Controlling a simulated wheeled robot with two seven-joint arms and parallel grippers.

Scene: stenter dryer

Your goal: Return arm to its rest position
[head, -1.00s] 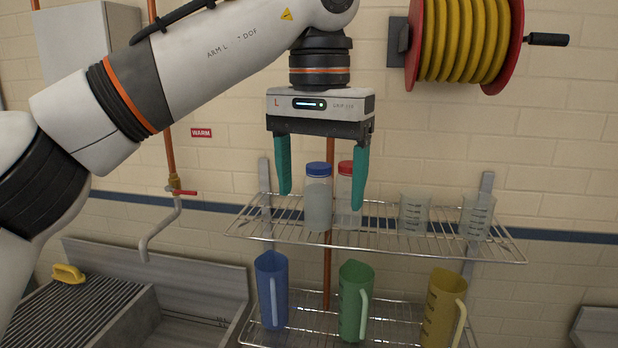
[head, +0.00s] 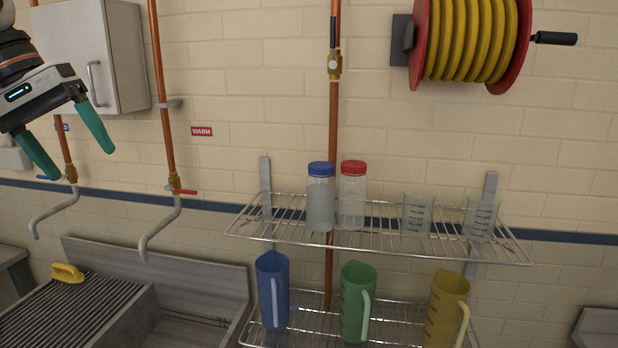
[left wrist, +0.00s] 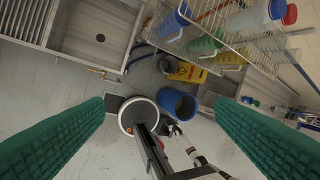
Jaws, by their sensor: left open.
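My left gripper (head: 72,143) is at the upper left in the head view, in front of the wall cabinet. Its two teal fingers are spread apart with nothing between them. In the left wrist view the fingers (left wrist: 160,140) stand wide at both sides, with the floor and part of my own body visible between them. Most of my left arm is outside the head view. My right gripper does not clearly show in either view.
A wire shelf holds a blue-capped bottle (head: 320,200), a red-capped bottle (head: 352,198) and two clear beakers. Blue (head: 272,290), green (head: 357,302) and yellow (head: 444,310) jugs stand below. A cabinet (head: 95,55), copper pipes, a sink and a hose reel (head: 468,40) are nearby.

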